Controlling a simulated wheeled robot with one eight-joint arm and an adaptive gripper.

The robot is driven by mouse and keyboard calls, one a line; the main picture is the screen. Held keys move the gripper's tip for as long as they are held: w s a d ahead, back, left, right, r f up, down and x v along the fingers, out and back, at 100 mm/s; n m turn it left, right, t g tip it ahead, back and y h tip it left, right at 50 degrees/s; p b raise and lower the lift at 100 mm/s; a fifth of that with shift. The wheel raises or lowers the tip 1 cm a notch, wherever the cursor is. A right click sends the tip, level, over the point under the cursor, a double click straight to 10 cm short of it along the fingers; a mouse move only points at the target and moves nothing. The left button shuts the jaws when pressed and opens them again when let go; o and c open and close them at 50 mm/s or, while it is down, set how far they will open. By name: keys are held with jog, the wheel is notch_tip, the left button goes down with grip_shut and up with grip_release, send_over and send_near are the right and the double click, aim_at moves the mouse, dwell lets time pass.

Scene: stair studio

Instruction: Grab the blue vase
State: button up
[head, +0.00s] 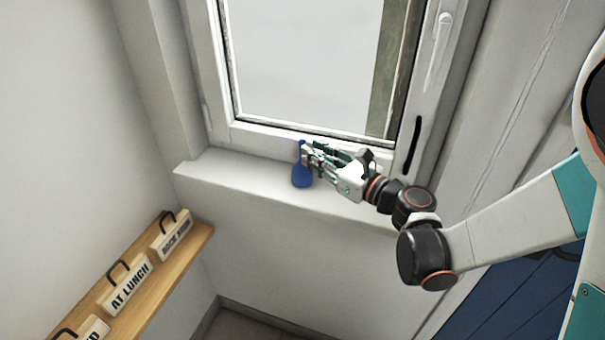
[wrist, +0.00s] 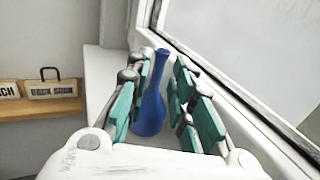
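The blue vase (head: 302,177) stands upright on the white window sill (head: 232,172), close to the window frame. It has a round body and a narrow neck. In the head view my gripper (head: 307,158) reaches in from the right, with its fingers at the vase's neck and partly covering it. In the wrist view the vase (wrist: 151,108) stands between the two sets of teal-padded fingers of my gripper (wrist: 160,90). The fingers are spread. The left fingers are very near the vase, and I cannot tell whether they touch it. A gap shows on the right side.
The window frame (head: 270,137) rises right behind the vase. A wooden shelf (head: 165,275) with several block signs, one reading "AT LUNCH" (head: 127,284), is on the left wall. The sill left of the vase is clear.

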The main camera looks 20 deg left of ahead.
jog(key=b+x, duration=0.1)
jog(key=x, duration=0.3)
jog(key=shift+w+a, duration=0.2)
jog(key=shift+a, duration=0.15)
jog(key=shift+r, duration=0.1)
grip_shut()
jog(key=shift+r, duration=0.1)
